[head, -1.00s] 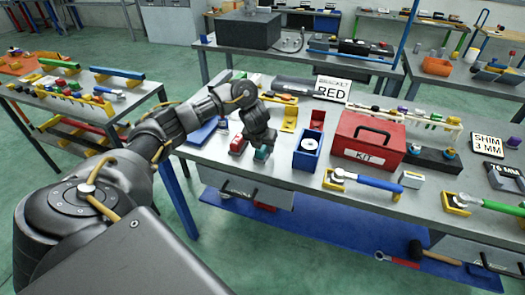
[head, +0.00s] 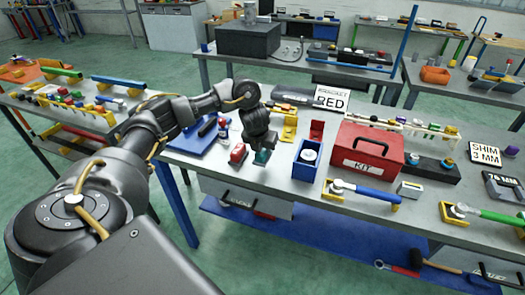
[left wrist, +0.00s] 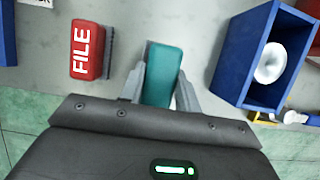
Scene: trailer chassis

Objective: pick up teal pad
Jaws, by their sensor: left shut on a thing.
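The teal pad (left wrist: 162,75) is a small teal block near the front edge of the grey workbench. In the left wrist view it lies between the two grey fingers of my left gripper (left wrist: 160,88), which are shut on it. In the head view the left gripper (head: 261,152) points down at the bench, and a bit of the teal pad (head: 262,157) shows beneath it. I cannot tell whether the pad touches the bench top. My right gripper is not in view.
A red block marked FILE (left wrist: 86,50) stands just left of the pad, apart from it. A blue open box (head: 306,160) stands to the right. Beyond it are a red KIT case (head: 366,151) and a blue-handled tool (head: 372,195). A blue tray (head: 200,138) lies left.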

